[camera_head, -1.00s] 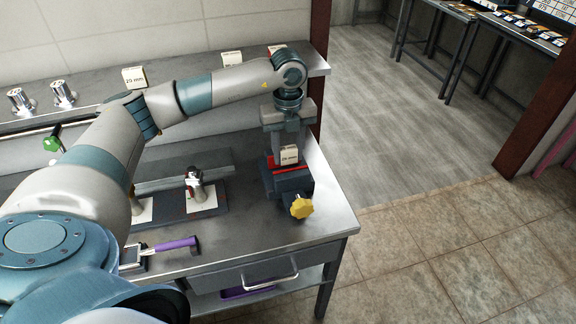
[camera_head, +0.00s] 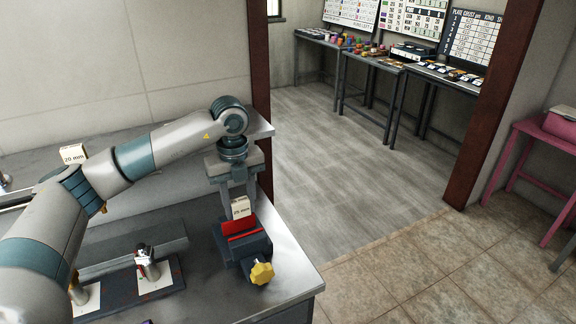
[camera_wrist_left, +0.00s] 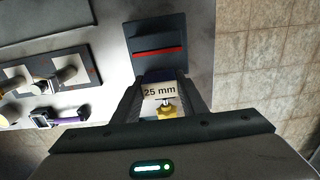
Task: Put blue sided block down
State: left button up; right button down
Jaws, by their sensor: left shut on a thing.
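The block (camera_head: 240,208) has a cream face marked "25 mm" in the wrist view (camera_wrist_left: 159,92), with a dark blue side (camera_wrist_left: 160,75) along its far edge. My left gripper (camera_head: 239,198) points down and is shut on it, one finger on each side. The block is upright, just above the dark blue vise (camera_head: 257,247) with red jaw faces, at the right end of the steel bench. The vise's yellow knob (camera_head: 262,272) faces the front. Whether the block's lower edge touches the vise is unclear. My right gripper is not in view.
Another cream block marked "20 mm" (camera_head: 73,154) stands on the rear ledge. A dark plate (camera_head: 120,292) with white squares and metal pieces lies left of the vise. A purple-handled tool (camera_wrist_left: 68,118) shows in the wrist view. The bench's right edge is close to the vise.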

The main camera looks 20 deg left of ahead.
pick_arm(q)
jog(key=shift+d, duration=0.1)
